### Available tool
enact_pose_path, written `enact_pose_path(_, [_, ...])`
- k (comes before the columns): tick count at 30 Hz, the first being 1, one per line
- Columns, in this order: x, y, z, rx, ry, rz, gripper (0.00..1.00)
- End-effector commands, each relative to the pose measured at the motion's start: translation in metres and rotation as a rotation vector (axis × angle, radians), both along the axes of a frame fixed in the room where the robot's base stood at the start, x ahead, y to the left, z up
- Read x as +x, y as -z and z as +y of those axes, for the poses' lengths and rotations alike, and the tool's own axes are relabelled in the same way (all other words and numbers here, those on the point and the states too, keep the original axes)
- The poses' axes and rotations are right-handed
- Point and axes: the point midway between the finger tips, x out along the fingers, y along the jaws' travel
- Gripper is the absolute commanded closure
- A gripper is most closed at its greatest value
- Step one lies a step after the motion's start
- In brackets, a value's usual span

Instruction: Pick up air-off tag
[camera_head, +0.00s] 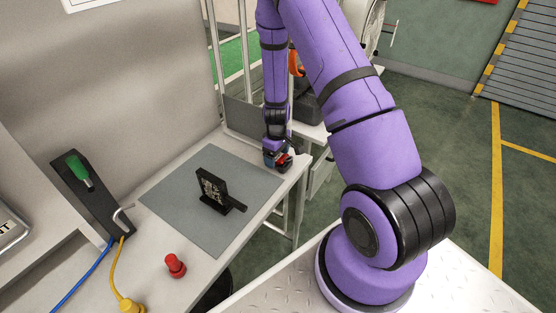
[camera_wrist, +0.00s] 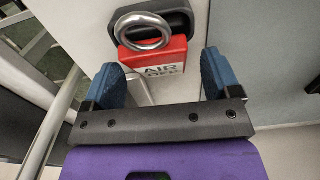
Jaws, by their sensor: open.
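The air-off tag (camera_wrist: 158,60) is a red and white block lettered "AIR OFF", with a metal ring (camera_wrist: 144,32) at its top. It lies on a black base near the table's right edge. In the head view the tag (camera_head: 283,159) shows as a small red patch beside my gripper, partly hidden by it. My gripper (camera_wrist: 162,78) is open, with one blue finger on each side of the tag's lower part in the wrist view. I cannot tell whether either finger touches the tag.
A black stand (camera_head: 214,189) with a handle sits on the grey mat (camera_head: 165,200). A metal frame (camera_head: 217,75) rises behind the table.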

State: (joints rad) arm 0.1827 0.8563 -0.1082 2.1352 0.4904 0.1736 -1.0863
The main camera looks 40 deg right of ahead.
Motion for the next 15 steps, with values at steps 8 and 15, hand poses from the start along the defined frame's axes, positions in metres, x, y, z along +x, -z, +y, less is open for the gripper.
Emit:
enact_pose_path(8, [0.000,0.018,0.000,0.000,0.000,-0.001,0.17])
enact_pose_path(15, [0.000,0.017,0.000,0.000,0.000,-0.001,0.33])
